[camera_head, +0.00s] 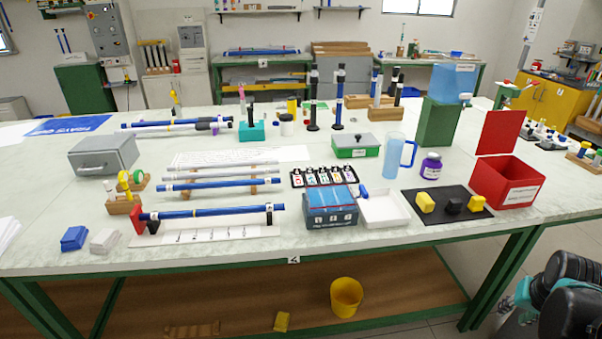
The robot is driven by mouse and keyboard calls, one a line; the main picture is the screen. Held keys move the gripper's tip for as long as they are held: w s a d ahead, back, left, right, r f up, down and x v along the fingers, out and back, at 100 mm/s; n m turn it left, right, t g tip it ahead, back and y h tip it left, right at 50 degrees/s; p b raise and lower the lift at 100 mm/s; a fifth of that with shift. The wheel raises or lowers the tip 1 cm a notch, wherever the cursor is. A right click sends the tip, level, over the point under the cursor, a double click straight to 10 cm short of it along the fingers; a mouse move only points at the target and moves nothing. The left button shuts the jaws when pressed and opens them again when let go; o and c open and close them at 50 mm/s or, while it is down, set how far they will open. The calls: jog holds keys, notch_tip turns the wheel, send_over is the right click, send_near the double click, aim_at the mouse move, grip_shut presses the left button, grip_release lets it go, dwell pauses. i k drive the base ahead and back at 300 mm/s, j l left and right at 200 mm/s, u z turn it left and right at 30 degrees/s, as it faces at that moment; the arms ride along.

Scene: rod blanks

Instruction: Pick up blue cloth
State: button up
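A small blue folded block that looks like the blue cloth (74,238) lies on the white tabletop near its front left edge. A similar pale grey folded piece (104,240) lies just right of it, with a small gap between them. A flat blue sheet (68,125) with light markings lies at the back left; I cannot tell whether it is cloth or paper. My black and teal arm shows at the lower right, beyond the table's right end and far from the blue cloth. What seems to be my gripper (516,300) is small and unclear there; its opening cannot be made out.
The white table (250,256) has a green frame. A rod rack (205,232) with a blue rod stands right of the blue cloth. A grey metal box (103,155) stands behind it. A red box (508,182) is at the right. A yellow bucket (346,297) stands on the lower shelf.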

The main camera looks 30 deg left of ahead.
aim_at(74, 238)
jog(key=u, duration=2.9)
jog(key=z, duration=2.4)
jog(key=u, duration=2.25)
